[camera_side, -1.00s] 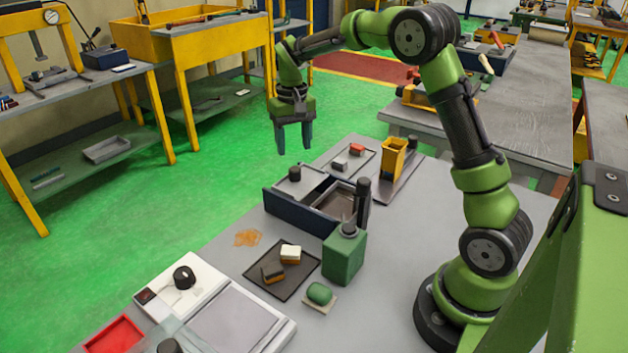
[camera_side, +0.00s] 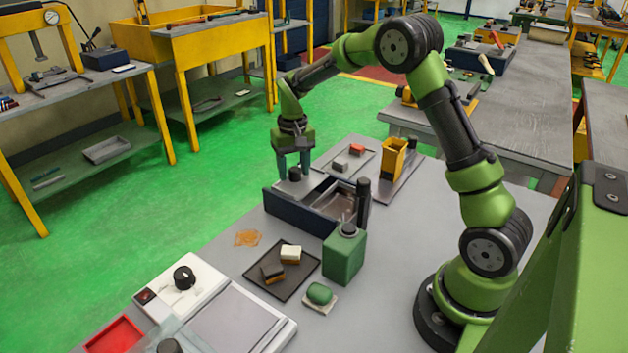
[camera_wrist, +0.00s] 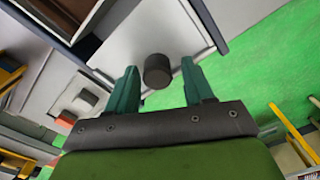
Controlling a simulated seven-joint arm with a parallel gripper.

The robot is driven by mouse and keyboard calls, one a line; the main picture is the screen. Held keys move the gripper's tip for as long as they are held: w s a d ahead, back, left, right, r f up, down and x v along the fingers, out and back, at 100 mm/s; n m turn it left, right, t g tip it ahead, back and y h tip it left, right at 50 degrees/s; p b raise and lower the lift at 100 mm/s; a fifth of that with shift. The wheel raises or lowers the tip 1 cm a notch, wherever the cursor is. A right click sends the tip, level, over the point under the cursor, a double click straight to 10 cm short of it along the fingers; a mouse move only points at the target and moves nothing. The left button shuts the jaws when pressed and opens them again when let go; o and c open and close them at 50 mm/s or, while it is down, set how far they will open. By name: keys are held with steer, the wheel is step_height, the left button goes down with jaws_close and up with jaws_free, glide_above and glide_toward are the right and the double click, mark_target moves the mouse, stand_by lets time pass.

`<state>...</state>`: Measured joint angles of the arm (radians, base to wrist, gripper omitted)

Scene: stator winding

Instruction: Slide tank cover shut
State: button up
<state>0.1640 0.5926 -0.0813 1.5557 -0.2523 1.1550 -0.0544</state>
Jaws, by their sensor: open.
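The tank (camera_side: 292,209) is a dark blue box on the grey table in the side view. Its grey sliding cover (camera_side: 309,181) lies over the left part, and the right part is open, showing the inside. A black round knob (camera_side: 295,174) stands on the cover. My gripper (camera_side: 293,172) is at the knob with its fingers pointing down. In the wrist view my gripper (camera_wrist: 165,82) is open, and the knob (camera_wrist: 157,70) lies between the two fingers with gaps on both sides. The pale cover (camera_wrist: 140,35) shows beneath it.
A green bottle (camera_side: 344,256) and a black cylinder (camera_side: 363,204) stand by the tank's near right side. A yellow holder (camera_side: 392,158) and a tray with small blocks (camera_side: 347,160) are behind it.

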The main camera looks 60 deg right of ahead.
mark_target(305, 181)
steer(key=shift+s+d+f, duration=0.25)
steer(key=shift+d+f, duration=0.05)
steer(key=shift+f, duration=0.4)
steer(key=c, duration=0.5)
steer(key=shift+s+d, duration=0.1)
steer(key=shift+s, duration=1)
steer(key=shift+c, duration=0.2)
steer(key=shift+o, duration=0.2)
steer(key=shift+s, duration=4.45)
steer(key=o, duration=0.5)
steer(key=shift+r, duration=0.1)
step_height(305, 181, up, 6)
steer(key=shift+a+r, duration=0.15)
steer(key=shift+a, duration=0.15)
steer(key=shift+w, duration=0.2)
